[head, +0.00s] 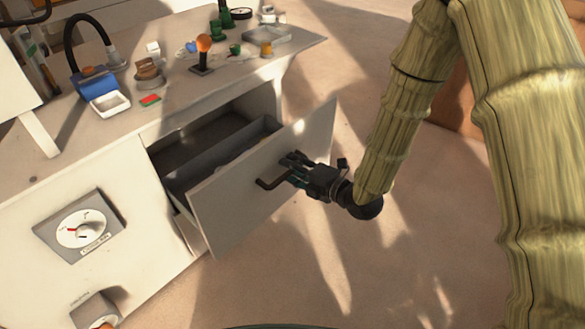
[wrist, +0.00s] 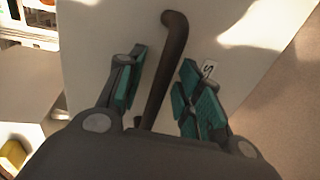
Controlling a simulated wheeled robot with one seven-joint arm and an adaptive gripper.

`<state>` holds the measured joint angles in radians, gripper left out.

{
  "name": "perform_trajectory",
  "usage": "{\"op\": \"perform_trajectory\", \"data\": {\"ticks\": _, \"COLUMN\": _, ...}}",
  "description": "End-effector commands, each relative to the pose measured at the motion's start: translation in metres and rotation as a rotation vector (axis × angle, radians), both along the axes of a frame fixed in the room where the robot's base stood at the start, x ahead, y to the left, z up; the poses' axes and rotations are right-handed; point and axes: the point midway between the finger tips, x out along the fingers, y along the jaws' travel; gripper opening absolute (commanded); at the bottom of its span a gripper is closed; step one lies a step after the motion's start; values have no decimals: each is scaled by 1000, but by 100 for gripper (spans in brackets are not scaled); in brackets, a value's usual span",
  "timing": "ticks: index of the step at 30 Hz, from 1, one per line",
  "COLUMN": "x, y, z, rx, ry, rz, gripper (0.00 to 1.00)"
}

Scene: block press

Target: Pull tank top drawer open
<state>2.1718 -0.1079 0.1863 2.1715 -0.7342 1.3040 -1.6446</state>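The drawer's pale front panel (head: 235,200) stands well out from the white cabinet in the head view, and its grey inside (head: 195,170) shows. A dark bar handle (head: 270,183) is on the front. My gripper (head: 290,168) is at the handle. In the wrist view the handle (wrist: 168,70) runs between the two teal-padded fingers of my gripper (wrist: 160,90), with a visible gap on each side. The fingers are open around it.
The countertop (head: 130,125) above holds a blue box (head: 95,83), a white tray (head: 110,103), an orange-topped stand (head: 203,55) and other small items. A dial gauge (head: 80,230) is on the cabinet front. The floor (head: 400,270) beside the drawer is clear.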

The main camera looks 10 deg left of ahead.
Motion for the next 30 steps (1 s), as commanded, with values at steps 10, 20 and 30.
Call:
{"op": "perform_trajectory", "data": {"ticks": 10, "x": -11, "y": -16, "z": 3, "rx": -1, "ry": 2, "rz": 1, "gripper": 35}}
{"op": "perform_trajectory", "data": {"ticks": 20, "x": -45, "y": -63, "z": 16, "rx": 0, "ry": 1, "rz": 0, "gripper": 35}}
{"op": "perform_trajectory", "data": {"ticks": 30, "x": -67, "y": -93, "z": 24, "rx": 0, "ry": 0, "rz": 0, "gripper": 35}}
